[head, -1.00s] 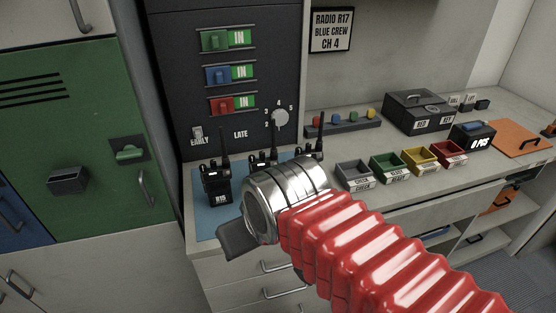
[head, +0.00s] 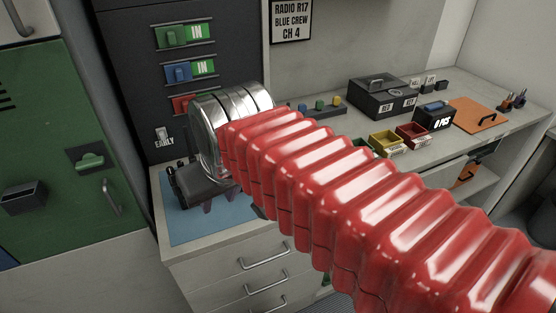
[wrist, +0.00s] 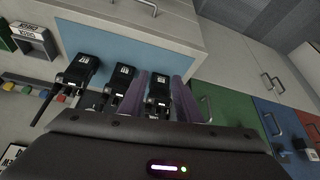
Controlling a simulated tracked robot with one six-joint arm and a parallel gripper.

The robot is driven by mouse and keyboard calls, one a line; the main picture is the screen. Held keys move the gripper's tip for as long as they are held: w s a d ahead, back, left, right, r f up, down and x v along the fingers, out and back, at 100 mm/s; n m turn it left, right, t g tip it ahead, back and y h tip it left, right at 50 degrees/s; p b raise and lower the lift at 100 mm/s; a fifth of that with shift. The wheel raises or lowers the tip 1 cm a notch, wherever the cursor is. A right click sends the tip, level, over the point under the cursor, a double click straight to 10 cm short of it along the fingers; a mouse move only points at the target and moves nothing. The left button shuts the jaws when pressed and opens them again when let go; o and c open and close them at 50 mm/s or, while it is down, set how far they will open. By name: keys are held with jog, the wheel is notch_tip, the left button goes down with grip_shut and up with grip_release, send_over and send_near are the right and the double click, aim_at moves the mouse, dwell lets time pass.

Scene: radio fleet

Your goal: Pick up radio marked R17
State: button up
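Three black radios with small white labels stand on a blue mat (head: 180,225). In the wrist view they are the left radio (wrist: 76,74), the middle radio (wrist: 119,82) and the right radio (wrist: 158,92). The labels are too small to read surely, so I cannot tell which is R17. My gripper (wrist: 161,82) has its two purple fingers apart, one on each side of the right radio, the one nearest the green locker. I cannot tell whether they touch it. In the head view my arm hides most of the radios.
A sign (head: 291,20) reads radio R17, blue crew, channel 4. A dark panel with sliders (head: 184,70) rises behind the mat. Yellow (head: 385,140) and red (head: 412,133) trays, a dark box (head: 383,97) and an orange board (head: 477,117) lie along the counter.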

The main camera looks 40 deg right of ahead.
jog(key=w+d+r+m, duration=0.1)
jog(key=d+r, duration=0.3)
jog(key=d, duration=0.4)
jog(key=w+d+r+m+g+h, duration=0.1)
jog(key=w+d+r, duration=0.3)
jog(key=d, duration=0.5)
jog(key=w+d+r+m, duration=0.3)
jog(key=d+r, duration=0.3)
jog(key=d, duration=0.2)
jog(key=shift+d+g+h, duration=0.35)
jog(key=shift+g+h, duration=0.05)
jog(key=x, duration=0.8)
jog(key=shift+f, duration=0.25)
jog(key=shift+w+d, duration=0.1)
jog(key=shift+x, duration=2.55)
jog(key=shift+c, duration=0.5)
